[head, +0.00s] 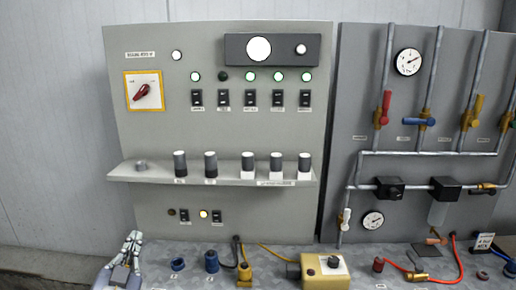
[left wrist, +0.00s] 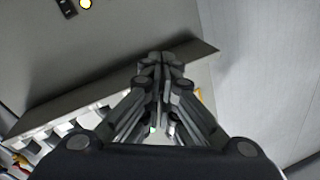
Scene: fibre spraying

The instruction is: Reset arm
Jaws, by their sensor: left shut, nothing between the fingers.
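My left gripper (head: 132,241) shows at the lower left of the head view, in front of the table's left end. It also fills the middle of the left wrist view (left wrist: 163,62), where its fingers are together and hold nothing. The grey control panel (head: 225,130) stands behind it, with its shelf (head: 128,172) above and to the right of the gripper. In the left wrist view the panel (left wrist: 110,50) and shelf lie beyond the fingers. The gripper appears clear of the panel. My right gripper is in neither view.
A red rotary switch (head: 143,92) and several black knobs (head: 211,165) are on the panel. A pipe board with gauges (head: 408,62) stands at the right. Blue fittings (head: 211,261), a yellow box (head: 325,272) and hoses crowd the table. The wall at left is bare.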

